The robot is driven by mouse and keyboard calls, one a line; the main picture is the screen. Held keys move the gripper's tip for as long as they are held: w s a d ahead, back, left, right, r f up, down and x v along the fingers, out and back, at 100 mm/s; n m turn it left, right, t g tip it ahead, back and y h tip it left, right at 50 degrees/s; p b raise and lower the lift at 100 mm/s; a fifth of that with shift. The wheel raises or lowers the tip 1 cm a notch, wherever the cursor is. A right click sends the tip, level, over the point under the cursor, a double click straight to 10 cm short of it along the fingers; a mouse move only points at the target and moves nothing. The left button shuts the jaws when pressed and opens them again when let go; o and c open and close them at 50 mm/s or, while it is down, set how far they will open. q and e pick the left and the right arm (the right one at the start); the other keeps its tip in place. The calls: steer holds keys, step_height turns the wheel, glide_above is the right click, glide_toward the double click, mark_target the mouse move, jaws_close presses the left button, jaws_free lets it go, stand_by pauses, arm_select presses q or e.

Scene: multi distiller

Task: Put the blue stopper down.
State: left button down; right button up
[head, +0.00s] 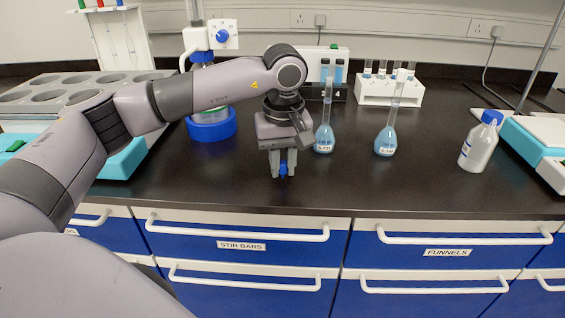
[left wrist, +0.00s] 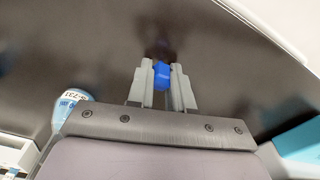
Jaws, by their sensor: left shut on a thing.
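My left gripper (head: 283,166) points down over the black bench near its front edge. It is shut on a small blue stopper (head: 283,169). The left wrist view also shows the blue stopper (left wrist: 161,75) between the two grey fingers of the left gripper (left wrist: 162,84). Part of the stopper is hidden by the fingers. The stopper is close to the bench top (head: 350,190); I cannot tell whether it touches. My right gripper is in neither view.
Two flasks with blue liquid, S-731 (head: 324,139) and another (head: 386,140), stand open-topped right of the gripper. A blue-capped bottle (head: 480,142) stands farther right. A white tube rack (head: 389,90) stands behind. The front bench around the gripper is clear.

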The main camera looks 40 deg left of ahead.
mark_target(283, 164)
arm_select(q)
steer(key=shift+f, duration=0.1)
steer(key=c, duration=1)
jaws_free()
steer(key=shift+r, duration=0.2)
steer(key=r, duration=0.8)
steer(key=r+p, duration=0.1)
steer(key=r, duration=0.3)
steer(key=shift+s+d, duration=0.25)
steer(key=shift+d, duration=0.05)
steer(key=shift+f, duration=0.1)
